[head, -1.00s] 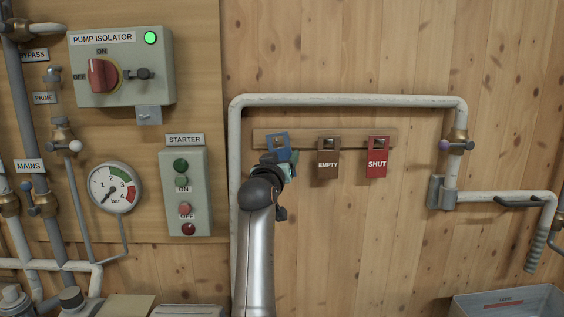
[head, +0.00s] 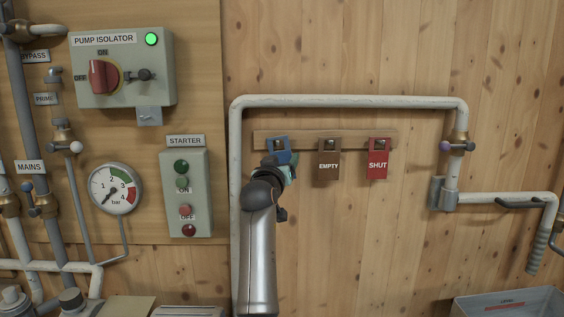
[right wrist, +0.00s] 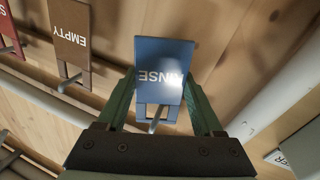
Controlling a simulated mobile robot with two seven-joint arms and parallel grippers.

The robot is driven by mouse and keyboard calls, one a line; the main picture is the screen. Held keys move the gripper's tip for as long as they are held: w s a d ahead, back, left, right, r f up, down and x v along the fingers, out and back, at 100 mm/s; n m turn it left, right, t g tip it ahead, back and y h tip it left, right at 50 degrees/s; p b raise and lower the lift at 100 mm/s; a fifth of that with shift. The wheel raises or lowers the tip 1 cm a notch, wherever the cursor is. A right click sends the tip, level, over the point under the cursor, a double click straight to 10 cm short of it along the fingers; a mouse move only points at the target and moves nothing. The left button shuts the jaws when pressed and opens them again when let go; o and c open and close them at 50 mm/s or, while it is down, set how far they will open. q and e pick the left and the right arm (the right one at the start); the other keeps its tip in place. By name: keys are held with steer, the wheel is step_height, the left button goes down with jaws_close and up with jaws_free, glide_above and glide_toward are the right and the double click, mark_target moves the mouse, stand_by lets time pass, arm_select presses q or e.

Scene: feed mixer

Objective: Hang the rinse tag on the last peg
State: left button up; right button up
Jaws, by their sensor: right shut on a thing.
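The blue rinse tag (head: 277,146) is at the left end of the wooden peg rail (head: 352,138), partly hidden in the head view by my right gripper (head: 286,167). In the right wrist view the rinse tag (right wrist: 163,62) appears upside down between the green fingers of my right gripper (right wrist: 161,92), which is shut on it. A metal peg (right wrist: 156,120) shows at the tag's slot and seems to pass through it; how far on it sits I cannot tell. My left gripper is not in view.
The brown EMPTY tag (head: 328,167) and red SHUT tag (head: 377,165) hang on the pegs to the right. A white pipe (head: 345,101) frames the rail above and at both sides. The starter box (head: 186,195) is close on the left. The wall below the tags is clear.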

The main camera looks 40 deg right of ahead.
steer(key=o, duration=1.5)
steer(key=shift+s+a+f, duration=0.1)
steer(key=shift+s+a, duration=0.2)
steer(key=shift+a, duration=0.25)
steer(key=b+v, duration=0.2)
steer(key=v, duration=0.9)
steer(key=shift+s+b, duration=0.25)
steer(key=shift+b, duration=0.15)
